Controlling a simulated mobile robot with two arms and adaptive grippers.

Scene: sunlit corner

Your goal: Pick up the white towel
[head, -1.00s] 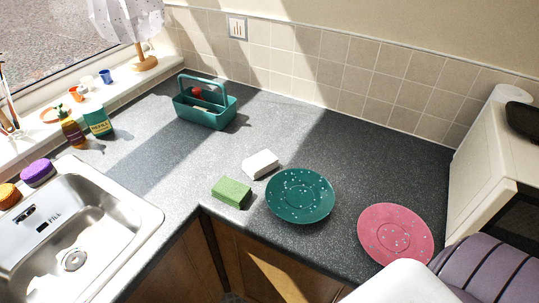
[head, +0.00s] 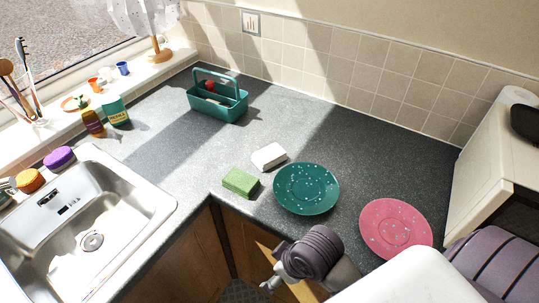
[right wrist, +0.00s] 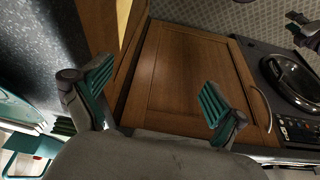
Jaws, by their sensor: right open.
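A small white folded towel (head: 269,156) lies on the dark speckled counter in the head view. It is behind a green sponge (head: 240,182) and left of a teal plate (head: 306,188). My right gripper (head: 272,281) is low in front of the counter edge, by the cabinet doors, apart from the towel. The right wrist view shows its two teal-padded fingers (right wrist: 157,95) spread wide with nothing between them. I do not make out the towel in that view.
A pink plate (head: 396,229) lies to the right. A teal caddy (head: 217,98) stands at the back, with bottles (head: 116,112) left of it. A sink (head: 92,215) fills the left. A microwave (head: 478,168) stands at right. The counter behind the towel is clear.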

